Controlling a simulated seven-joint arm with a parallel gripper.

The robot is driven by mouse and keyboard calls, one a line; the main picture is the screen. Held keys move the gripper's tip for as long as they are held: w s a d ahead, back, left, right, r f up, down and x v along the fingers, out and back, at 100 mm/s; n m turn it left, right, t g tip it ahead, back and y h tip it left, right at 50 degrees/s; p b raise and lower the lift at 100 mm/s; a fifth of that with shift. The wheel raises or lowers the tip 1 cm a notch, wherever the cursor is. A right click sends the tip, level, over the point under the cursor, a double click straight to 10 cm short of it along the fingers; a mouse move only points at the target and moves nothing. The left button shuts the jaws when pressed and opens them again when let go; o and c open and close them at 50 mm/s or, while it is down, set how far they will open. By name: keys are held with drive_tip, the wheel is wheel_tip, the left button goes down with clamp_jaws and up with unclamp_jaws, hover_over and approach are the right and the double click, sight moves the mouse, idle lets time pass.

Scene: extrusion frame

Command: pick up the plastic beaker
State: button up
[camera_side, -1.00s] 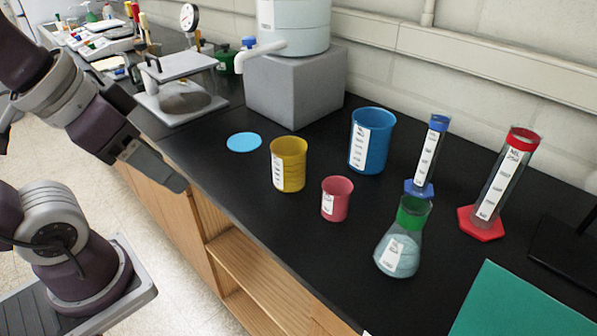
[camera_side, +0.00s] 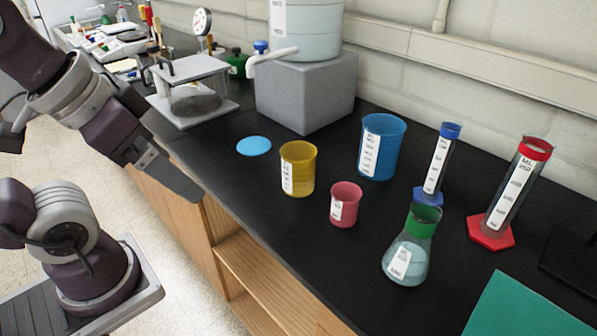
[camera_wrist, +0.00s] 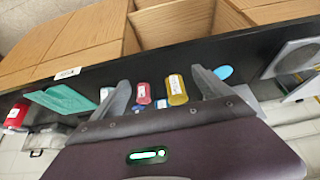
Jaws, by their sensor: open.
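Three beakers with white labels stand upright on the black bench: a yellow one (camera_side: 303,164), a smaller pink one (camera_side: 351,203) and a larger blue one (camera_side: 386,150). My gripper (camera_side: 190,192) is at the bench's front edge, left of the yellow beaker and apart from all three. In the wrist view my gripper (camera_wrist: 163,88) has its two fingers spread with nothing held. The pink beaker (camera_wrist: 143,91) and yellow beaker (camera_wrist: 176,87) show between the fingers there. The blue beaker is mostly hidden in that view.
A flask with a green collar (camera_side: 408,255), a blue-based cylinder (camera_side: 435,168) and a red-based cylinder (camera_side: 510,200) stand to the right. A grey block (camera_side: 300,92) bears a tank with a spigot. A flat blue disc (camera_side: 254,146) lies left of the yellow beaker.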

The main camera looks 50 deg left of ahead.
sight(312, 173)
wheel_tip(312, 173, up, 5)
drive_tip(key=w+d+n+g+h, duration=0.4)
drive_tip(key=w+n+h, duration=0.2)
drive_tip(key=w+n, duration=0.4)
drive_tip(key=w+a+n+t+h, duration=0.2)
drive_tip(key=w+a+n+h, duration=0.15)
drive_tip(key=w+n, duration=0.3)
drive_tip(key=w+a+n+t+h, duration=0.1)
drive_tip(key=w+a+n+h, duration=0.2)
drive_tip(key=w+a+n, duration=0.3)
drive_tip(key=shift+t+h, duration=0.25)
drive_tip(key=shift+t, duration=0.05)
drive_tip(key=w+f, duration=0.1)
drive_tip(key=f, duration=1.1)
drive_tip(key=w+f, duration=0.1)
drive_tip(key=f, duration=0.5)
drive_tip(key=shift+w+a, duration=0.3)
drive_tip(key=shift+a, duration=0.05)
drive_tip(key=x, duration=0.6)
drive_tip(key=shift+d+f, duration=0.2)
drive_tip(key=shift+f, duration=0.15)
drive_tip(key=shift+w+d+f, duration=0.1)
drive_tip(key=shift+d+f, duration=0.05)
drive_tip(key=shift+d, duration=0.15)
drive_tip(key=c, duration=1.7)
